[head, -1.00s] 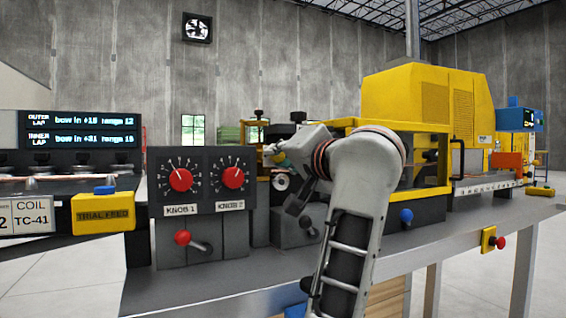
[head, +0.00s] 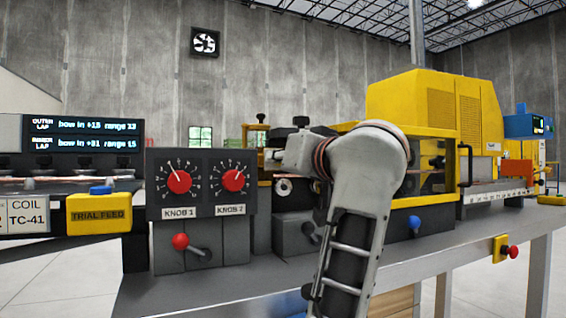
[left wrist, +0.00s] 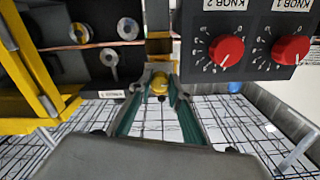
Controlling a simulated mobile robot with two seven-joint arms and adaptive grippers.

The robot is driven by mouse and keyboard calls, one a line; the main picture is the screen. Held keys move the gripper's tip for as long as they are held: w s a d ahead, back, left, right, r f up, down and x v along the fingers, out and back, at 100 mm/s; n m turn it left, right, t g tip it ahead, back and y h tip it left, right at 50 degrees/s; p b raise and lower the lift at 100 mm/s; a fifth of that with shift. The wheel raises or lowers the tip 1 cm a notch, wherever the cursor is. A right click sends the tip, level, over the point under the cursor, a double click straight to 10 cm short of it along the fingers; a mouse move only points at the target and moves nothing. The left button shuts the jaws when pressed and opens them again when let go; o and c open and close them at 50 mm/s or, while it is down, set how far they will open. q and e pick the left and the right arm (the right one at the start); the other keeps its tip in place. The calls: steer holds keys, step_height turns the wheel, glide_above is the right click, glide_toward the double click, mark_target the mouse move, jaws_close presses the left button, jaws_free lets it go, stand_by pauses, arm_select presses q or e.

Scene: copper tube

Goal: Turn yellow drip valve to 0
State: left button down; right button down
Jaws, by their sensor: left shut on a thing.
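The yellow drip valve (left wrist: 159,82) shows in the left wrist view as a small round yellow knob, between the knob panel and the machine with the rollers. My left gripper (left wrist: 158,92) has its green fingers closed around it, one on each side. In the head view my left arm rises from the bottom centre. Its wrist reaches left beside the knob panel, and the valve and fingertips are hidden there. I cannot read any scale on the valve. My right gripper is in neither view.
A dark panel with two red dials (head: 179,181) stands left of my wrist, with a red-tipped lever (head: 180,241) below. A yellow frame (head: 440,200) and blue knob (head: 414,222) stand to the right. The bench front (head: 220,290) is bare.

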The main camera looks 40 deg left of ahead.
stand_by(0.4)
arm_select(q)
steer(key=c, duration=1.9)
jaws_free()
step_height(320, 180, up, 10)
